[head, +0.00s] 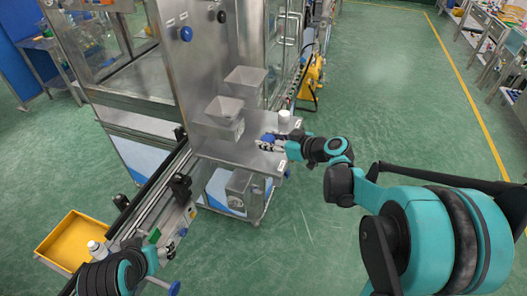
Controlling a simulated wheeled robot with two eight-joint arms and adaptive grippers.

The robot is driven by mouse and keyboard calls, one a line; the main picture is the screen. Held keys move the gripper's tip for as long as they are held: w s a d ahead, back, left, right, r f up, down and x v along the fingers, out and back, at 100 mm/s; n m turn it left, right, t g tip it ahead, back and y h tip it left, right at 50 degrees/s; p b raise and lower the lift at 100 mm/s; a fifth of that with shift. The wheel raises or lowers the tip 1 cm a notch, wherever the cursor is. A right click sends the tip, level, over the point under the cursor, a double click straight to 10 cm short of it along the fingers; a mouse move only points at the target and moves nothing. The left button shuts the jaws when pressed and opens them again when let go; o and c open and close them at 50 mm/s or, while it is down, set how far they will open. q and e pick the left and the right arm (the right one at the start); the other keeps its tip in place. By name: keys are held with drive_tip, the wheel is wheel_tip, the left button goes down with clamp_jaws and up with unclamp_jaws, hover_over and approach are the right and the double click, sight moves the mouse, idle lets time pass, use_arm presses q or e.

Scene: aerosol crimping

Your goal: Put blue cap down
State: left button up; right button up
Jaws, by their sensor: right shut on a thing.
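The blue cap (268,138) shows at the fingertips of my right gripper (272,145), low over the front right part of the metal machine shelf (240,152). My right gripper is shut on the cap, and its fingers hide part of it. I cannot tell whether the cap touches the shelf. My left gripper (172,246) is at the lower left, beside the conveyor rail. It is small and dark there, and I cannot tell whether its jaws are open.
Two metal hoppers (224,106) stand on the shelf left of my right gripper. A white cylinder (284,116) stands at the shelf's back right. A yellow tray (72,238) is at the lower left, with a white bottle (96,247) by it. Open green floor lies right.

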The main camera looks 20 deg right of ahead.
sight(264, 158)
drive_tip(key=shift+w+a+f, duration=0.3)
drive_tip(key=shift+a+f, duration=0.2)
drive_tip(key=shift+a, duration=0.2)
wheel_tip(264, 158, down, 3)
drive_tip(key=shift+f+b, duration=0.2)
drive_tip(key=shift+b, duration=0.3)
drive_tip(key=shift+f, duration=0.35)
drive_tip(key=shift+r, duration=0.1)
drive_tip(key=o, duration=0.7)
